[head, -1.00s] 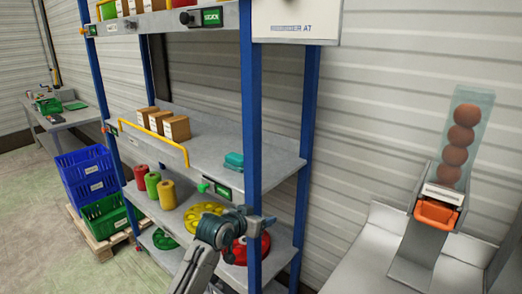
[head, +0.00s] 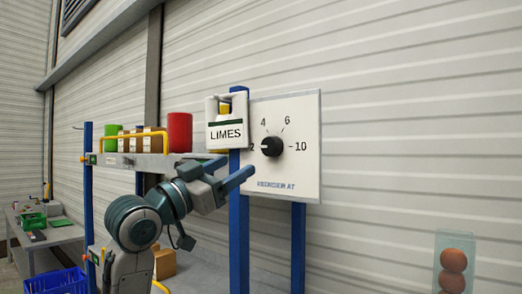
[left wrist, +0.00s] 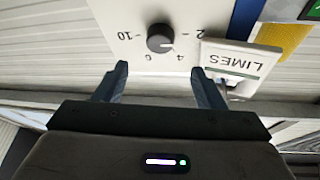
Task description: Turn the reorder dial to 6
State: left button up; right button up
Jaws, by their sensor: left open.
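The reorder dial is a black round knob (head: 272,146) on a white panel (head: 305,105) with the numbers 2, 4, 6 and 10 around it. Its mark appears to point toward the 2–4 side, but the exact setting is too small to tell. My left gripper (head: 232,172) is open and empty, below and left of the knob in the head view. In the left wrist view, the knob (left wrist: 160,38) shows upside down, beyond and between the open fingers (left wrist: 160,70), apart from them. My right gripper is not in view.
A LIMES sign (head: 226,133) hangs beside the panel, close to the left gripper; it also shows in the left wrist view (left wrist: 235,65). A blue shelf post (head: 239,230) stands below it. A red can (head: 180,132) sits on the top shelf. The wall right of the panel is clear.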

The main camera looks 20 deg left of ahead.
aim_at(267, 149)
pick_arm(q)
jog(key=p+x, duration=0.4)
jog(key=x, duration=0.5)
jog(key=shift+w+d+p, duration=0.2)
jog(key=shift+w+p, duration=0.2)
jog(key=c, duration=1)
